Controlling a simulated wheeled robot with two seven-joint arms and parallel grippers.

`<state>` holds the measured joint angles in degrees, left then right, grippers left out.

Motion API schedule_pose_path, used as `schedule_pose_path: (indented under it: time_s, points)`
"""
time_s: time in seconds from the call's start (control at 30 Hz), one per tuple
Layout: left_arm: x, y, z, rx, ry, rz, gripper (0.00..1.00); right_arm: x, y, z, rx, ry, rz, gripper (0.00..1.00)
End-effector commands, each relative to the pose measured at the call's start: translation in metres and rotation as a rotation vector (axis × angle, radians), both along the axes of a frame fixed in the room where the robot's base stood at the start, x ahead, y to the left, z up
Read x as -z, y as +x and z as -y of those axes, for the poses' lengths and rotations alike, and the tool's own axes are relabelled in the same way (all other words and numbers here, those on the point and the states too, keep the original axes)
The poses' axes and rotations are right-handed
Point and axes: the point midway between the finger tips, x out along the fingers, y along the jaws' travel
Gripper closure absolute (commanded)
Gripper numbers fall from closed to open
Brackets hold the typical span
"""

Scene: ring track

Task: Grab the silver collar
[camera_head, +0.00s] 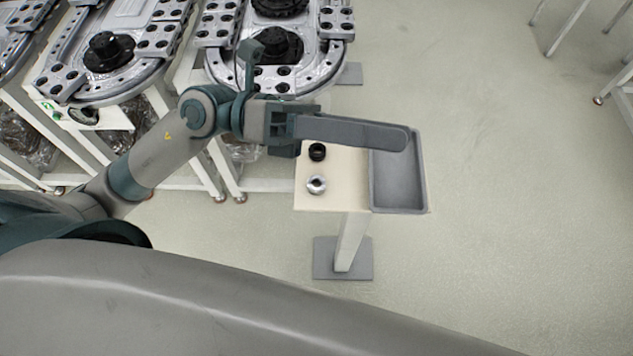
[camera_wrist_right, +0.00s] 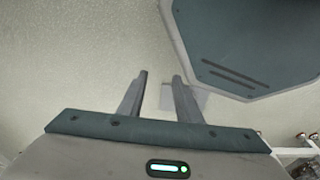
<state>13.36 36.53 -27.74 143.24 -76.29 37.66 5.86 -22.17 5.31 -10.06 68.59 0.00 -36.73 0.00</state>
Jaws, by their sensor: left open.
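The silver collar (camera_head: 316,184) lies on the near left part of a small cream-topped stand (camera_head: 345,195) in the head view. My left gripper (camera_head: 400,138) reaches in from the left over the far part of this stand, its fingers pointing right. It is open and apart from the silver collar, which sits nearer to me in the picture. My left fingers overlap in this view, so the gap between them is hidden. My right gripper (camera_wrist_right: 160,76) shows in the right wrist view with its two fingers apart and nothing between them. The collar is not visible there.
A black ring (camera_head: 317,152) lies just beyond the silver collar. A grey tray (camera_head: 421,185) takes up the stand's right side, partly under my left fingers. A ring track with metal rails (camera_head: 275,78) stands at the back left. Open floor lies to the right.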

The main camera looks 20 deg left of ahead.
Motion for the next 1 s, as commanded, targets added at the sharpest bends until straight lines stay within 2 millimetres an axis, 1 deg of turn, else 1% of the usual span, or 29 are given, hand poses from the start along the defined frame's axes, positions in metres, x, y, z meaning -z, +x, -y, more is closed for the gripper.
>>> schedule_pose_path:
  time_s: [0.03,0.07,0.1,0.17,0.2,0.27,0.3,0.37,0.4,0.5,0.6,0.63,0.7,0.8,1.0]
  points:
    - [0.018,-0.005,0.001,0.032,0.114,0.069,0.44,0.012,-0.011,0.002,-0.002,-0.002,-0.011,0.69]
    - [0.031,-0.007,-0.001,0.049,0.186,0.109,0.44,0.018,-0.017,0.003,-0.002,-0.002,-0.015,0.69]
    - [0.049,-0.009,-0.004,0.069,0.283,0.160,0.44,0.026,-0.025,0.004,-0.004,-0.004,-0.020,0.69]
    - [0.076,-0.007,-0.014,0.093,0.433,0.229,0.44,0.037,-0.039,0.007,-0.005,-0.004,-0.027,0.69]
    - [0.093,-0.004,-0.023,0.106,0.534,0.272,0.44,0.044,-0.048,0.008,-0.006,-0.005,-0.033,0.69]
    - [0.117,0.004,-0.041,0.117,0.686,0.328,0.44,0.054,-0.061,0.011,-0.008,-0.006,-0.040,0.69]
    - [0.131,0.011,-0.056,0.119,0.786,0.359,0.44,0.059,-0.070,0.013,-0.009,-0.007,-0.045,0.69]
    - [0.148,0.023,-0.079,0.116,0.925,0.397,0.44,0.067,-0.083,0.015,-0.011,-0.008,-0.051,0.69]
    - [0.157,0.030,-0.094,0.111,1.011,0.418,0.44,0.071,-0.091,0.017,-0.011,-0.009,-0.055,0.69]
    - [0.170,0.047,-0.130,0.094,1.188,0.450,0.44,0.078,-0.106,0.020,-0.013,-0.010,-0.060,0.69]
    - [0.176,0.059,-0.157,0.075,1.311,0.465,0.44,0.082,-0.117,0.022,-0.015,-0.011,-0.065,0.69]
    - [0.177,0.061,-0.163,0.072,1.337,0.467,0.44,0.083,-0.119,0.023,-0.015,-0.011,-0.065,0.69]
    - [0.178,0.065,-0.172,0.066,1.378,0.470,0.44,0.084,-0.123,0.024,-0.016,-0.011,-0.068,0.69]
    - [0.178,0.067,-0.178,0.061,1.401,0.471,0.44,0.085,-0.125,0.024,-0.016,-0.011,-0.067,0.69]
    - [0.178,0.067,-0.177,0.061,1.401,0.470,0.44,0.085,-0.125,0.024,-0.016,-0.011,-0.067,0.69]
